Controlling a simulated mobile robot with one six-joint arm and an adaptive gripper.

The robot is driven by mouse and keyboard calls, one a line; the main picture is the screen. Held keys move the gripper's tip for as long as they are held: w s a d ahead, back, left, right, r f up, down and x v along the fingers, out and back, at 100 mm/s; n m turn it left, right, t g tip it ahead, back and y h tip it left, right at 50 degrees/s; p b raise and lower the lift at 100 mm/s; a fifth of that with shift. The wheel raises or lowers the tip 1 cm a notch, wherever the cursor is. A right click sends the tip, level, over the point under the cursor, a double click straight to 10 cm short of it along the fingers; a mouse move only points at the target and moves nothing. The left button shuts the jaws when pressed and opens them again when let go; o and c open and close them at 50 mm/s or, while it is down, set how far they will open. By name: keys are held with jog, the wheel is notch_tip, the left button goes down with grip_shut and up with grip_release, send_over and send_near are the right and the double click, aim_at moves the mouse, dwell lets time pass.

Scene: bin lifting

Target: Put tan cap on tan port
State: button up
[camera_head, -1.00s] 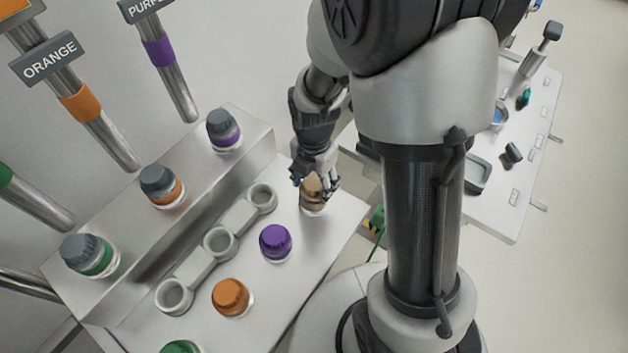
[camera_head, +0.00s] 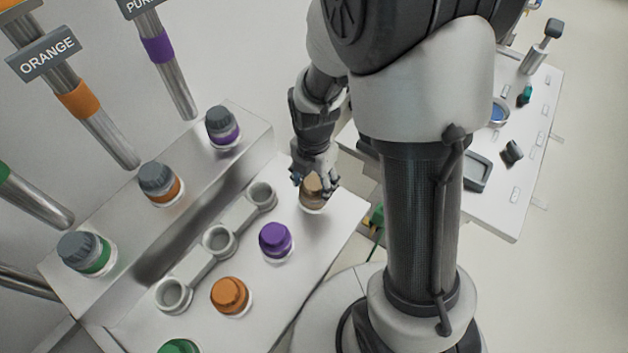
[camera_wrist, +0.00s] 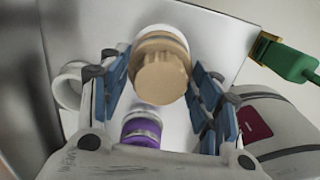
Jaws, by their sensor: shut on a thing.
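The tan cap (camera_head: 313,190) is at the far right corner of the white bench, over a white ring (camera_head: 313,209). In the wrist view the tan cap (camera_wrist: 162,76) sits between the blue finger pads, in line with a tan band (camera_wrist: 160,42) and white base behind it. I cannot tell whether cap and port are fully seated together. My gripper (camera_head: 316,181) reaches down from above and is shut on the tan cap; its fingers also show in the wrist view (camera_wrist: 161,88). The fingers hide part of the cap in the head view.
A purple cap (camera_head: 275,239) and an orange cap (camera_head: 230,295) stand on the near bench, with a green one at the bottom edge. Empty grey rings (camera_head: 218,241) lie beside them. Grey-capped ports (camera_head: 159,182) line the raised step. A green plug (camera_wrist: 292,62) is right of the bench.

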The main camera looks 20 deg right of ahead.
jog(key=o, duration=1.3)
jog(key=shift+o, duration=0.2)
notch_tip(320, 180, up, 12)
jog(key=s+r+m+t, duration=0.2)
jog(key=s+r+m, duration=0.3)
jog(key=m, duration=0.7)
jog(key=s+r+m+t, duration=0.2)
jog(key=s+r+m, duration=0.4)
jog(key=s+m, duration=0.4)
jog(key=m, duration=0.3)
jog(key=shift+t, duration=0.3)
